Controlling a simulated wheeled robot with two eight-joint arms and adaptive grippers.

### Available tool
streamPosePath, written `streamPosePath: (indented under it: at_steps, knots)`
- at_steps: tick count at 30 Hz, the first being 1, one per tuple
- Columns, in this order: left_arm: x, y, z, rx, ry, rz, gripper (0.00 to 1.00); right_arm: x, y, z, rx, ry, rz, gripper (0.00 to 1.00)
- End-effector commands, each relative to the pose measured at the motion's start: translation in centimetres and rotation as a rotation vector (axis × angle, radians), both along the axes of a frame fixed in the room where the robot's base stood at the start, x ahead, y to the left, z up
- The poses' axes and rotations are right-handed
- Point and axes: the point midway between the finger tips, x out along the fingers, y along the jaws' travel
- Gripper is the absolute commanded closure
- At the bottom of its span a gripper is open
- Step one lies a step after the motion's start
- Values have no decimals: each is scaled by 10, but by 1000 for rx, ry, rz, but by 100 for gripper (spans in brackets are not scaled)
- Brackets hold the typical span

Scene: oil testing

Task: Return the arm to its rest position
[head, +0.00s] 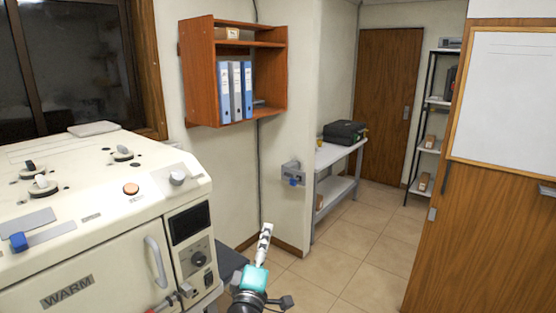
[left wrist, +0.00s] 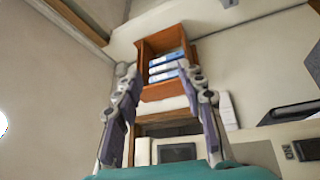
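My left gripper (head: 265,238) shows at the bottom middle of the head view, with a teal body and its fingers pointing up. It stands in the air to the right of the cream test machine (head: 120,240) marked WARM. In the left wrist view the two fingers of my left gripper (left wrist: 158,82) are spread apart with nothing held between them. The orange-brown wall shelf shows far behind them. My right gripper and right arm are not in view.
The machine's door handle (head: 156,262) and front panel are close to my left arm. The wall shelf (head: 200,75) holds several binders. A white table (head: 335,152) carries a black case (head: 344,132). A wooden cabinet (head: 485,240) stands at right. The tiled floor (head: 365,245) between is clear.

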Motion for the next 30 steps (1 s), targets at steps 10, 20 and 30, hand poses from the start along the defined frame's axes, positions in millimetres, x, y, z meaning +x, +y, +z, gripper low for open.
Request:
streamPosePath:
  at_steps: [10,20,30]
  knots:
    - [-137,82,-136,1039,523,-212,60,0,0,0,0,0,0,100]
    - [-238,144,-203,1396,821,-393,60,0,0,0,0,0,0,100]
    - [-241,146,-204,1405,830,-399,60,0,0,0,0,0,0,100]
